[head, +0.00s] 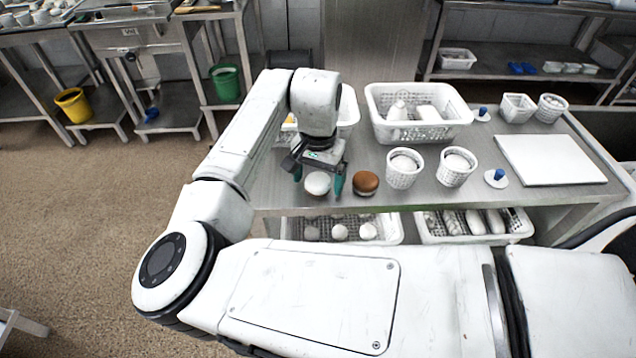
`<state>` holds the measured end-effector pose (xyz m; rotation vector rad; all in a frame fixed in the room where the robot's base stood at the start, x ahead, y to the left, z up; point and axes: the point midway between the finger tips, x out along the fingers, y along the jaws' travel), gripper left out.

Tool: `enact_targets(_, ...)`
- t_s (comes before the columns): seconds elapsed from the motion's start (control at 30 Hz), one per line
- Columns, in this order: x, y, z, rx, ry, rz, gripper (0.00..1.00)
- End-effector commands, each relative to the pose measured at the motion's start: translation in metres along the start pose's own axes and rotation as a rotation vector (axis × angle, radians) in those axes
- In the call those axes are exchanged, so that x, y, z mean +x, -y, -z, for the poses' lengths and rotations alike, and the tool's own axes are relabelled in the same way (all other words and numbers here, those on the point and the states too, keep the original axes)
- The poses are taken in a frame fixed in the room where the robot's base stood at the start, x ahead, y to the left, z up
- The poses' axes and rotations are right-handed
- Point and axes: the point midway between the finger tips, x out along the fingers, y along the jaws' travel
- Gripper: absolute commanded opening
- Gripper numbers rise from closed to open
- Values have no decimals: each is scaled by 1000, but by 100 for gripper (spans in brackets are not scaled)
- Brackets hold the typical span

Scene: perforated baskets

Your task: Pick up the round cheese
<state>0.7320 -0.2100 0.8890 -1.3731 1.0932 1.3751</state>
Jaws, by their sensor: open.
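A white, rounded piece that looks like the round cheese (317,184) sits on the steel table (270,190) near its front edge. My gripper (318,180) points down over it, with its green fingers open. One finger is at the left of the white piece and the other at its right. I cannot tell whether either finger touches it. A brown-topped round piece (365,183) lies just right of the right finger.
Two small perforated baskets (404,179) (455,178) stand to the right. A large white basket (440,130) stands behind, and another basket (348,112) is partly hidden by my arm.

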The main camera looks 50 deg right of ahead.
Motion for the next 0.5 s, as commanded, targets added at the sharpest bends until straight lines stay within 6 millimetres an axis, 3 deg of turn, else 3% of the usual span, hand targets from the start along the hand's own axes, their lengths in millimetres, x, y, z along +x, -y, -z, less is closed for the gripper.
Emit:
enact_targets(0.07, 0, 0, 0, 0, 0, 0, 91)
enact_targets(0.5, 0, 0, 0, 0, 0, 0, 49)
